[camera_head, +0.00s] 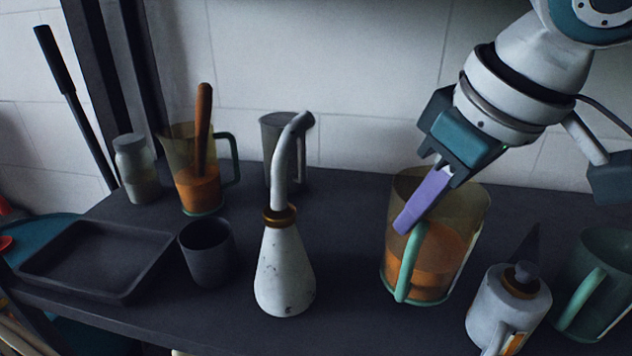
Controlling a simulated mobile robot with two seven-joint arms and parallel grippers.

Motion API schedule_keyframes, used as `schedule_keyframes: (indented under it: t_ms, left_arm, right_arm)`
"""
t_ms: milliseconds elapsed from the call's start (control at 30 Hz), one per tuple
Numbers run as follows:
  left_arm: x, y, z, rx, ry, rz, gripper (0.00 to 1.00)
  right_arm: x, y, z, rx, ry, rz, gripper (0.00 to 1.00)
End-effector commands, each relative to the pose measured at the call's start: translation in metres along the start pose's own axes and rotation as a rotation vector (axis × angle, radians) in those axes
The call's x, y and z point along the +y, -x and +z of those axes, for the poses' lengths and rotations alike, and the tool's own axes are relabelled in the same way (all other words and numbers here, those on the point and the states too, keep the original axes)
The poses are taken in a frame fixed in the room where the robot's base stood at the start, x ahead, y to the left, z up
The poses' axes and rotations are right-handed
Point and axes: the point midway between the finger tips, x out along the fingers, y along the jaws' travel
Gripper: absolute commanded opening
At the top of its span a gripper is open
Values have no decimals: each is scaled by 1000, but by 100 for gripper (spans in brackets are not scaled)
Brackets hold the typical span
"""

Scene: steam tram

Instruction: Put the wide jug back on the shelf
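A wide see-through jug (455,262) with orange contents and a pale green handle is right of the middle; it looks like the wide jug. It appears to stand on the dark shelf top (345,230), though its base contact is hard to judge. My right gripper (418,212) reaches down from the upper right. Its purple fingers overlap the jug's rim and the top of its handle. They are seen nearly edge-on, so I cannot tell whether they are open or shut on the handle. My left gripper is not in view.
A white long-necked bottle (285,270) stands left of the jug. A white canister (508,300) and a green jug (607,280) crowd its right. A narrower orange jug (200,190), grey pitcher (275,150), glass jar (135,175), dark cup (207,255) and tray (60,285) stand further left.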

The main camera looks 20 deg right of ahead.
Motion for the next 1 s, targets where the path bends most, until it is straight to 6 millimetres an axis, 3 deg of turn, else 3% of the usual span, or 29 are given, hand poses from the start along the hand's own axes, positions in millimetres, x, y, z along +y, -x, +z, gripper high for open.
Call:
schedule_keyframes:
  t_ms: [200, 533, 800, 1000]
  left_arm:
    - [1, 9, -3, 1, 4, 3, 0]
    - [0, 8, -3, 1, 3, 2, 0]
    - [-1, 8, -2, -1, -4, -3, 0]
    - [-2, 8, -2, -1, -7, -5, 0]
  right_arm:
    - [-2, -26, 13, -6, 1, 0, 0]
    - [-2, -30, 14, -3, 2, 1, 0]
    - [-2, -30, 14, -3, 2, 1, 31]
    - [-2, -30, 14, -3, 2, 1, 31]
